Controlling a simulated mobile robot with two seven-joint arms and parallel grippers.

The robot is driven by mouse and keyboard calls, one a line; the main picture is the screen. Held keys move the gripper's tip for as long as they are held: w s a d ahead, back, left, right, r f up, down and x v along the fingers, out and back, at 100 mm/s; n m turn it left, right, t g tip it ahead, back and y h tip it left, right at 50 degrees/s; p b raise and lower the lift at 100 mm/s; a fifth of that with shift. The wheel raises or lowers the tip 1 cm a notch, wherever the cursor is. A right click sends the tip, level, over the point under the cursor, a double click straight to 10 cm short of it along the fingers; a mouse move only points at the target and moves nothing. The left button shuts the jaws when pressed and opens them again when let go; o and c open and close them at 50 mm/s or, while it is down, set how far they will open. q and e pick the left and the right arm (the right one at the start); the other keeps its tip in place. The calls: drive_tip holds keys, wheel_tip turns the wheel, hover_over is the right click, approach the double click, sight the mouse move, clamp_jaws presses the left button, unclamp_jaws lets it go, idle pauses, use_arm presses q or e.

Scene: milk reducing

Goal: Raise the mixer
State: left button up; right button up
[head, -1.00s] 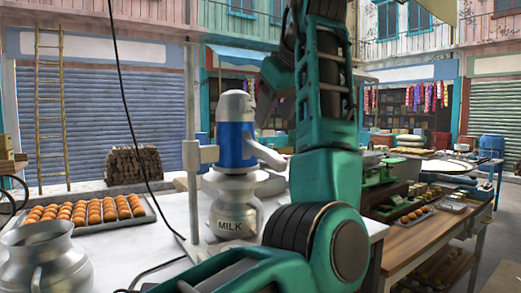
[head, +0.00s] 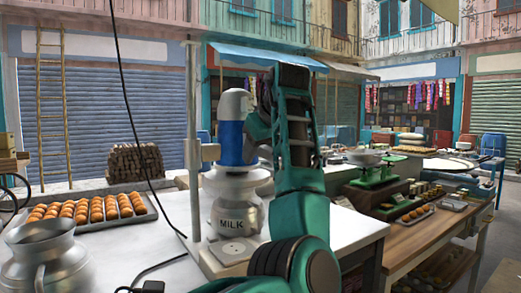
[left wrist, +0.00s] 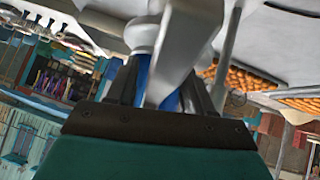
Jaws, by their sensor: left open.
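The mixer (head: 231,140), a blue and silver motor body, is mounted at an upright metal post (head: 193,150). It stands above a silver can marked MILK (head: 237,217). My left gripper (head: 262,136) is at the right side of the mixer, partly hidden behind my own arm. In the left wrist view my left gripper (left wrist: 162,92) is open, with its dark fingers on both sides of a silver arm-like part (left wrist: 185,45) of the mixer. The blue body (left wrist: 142,78) shows behind it. I cannot tell whether the fingers touch. My right gripper is out of view.
A tray of orange-brown round food (head: 88,212) lies at the left, behind a large metal jug (head: 45,257). A black cable (head: 128,110) hangs across the left.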

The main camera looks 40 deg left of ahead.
use_arm(q)
drive_tip(key=shift+c, duration=0.4)
clamp_jaws()
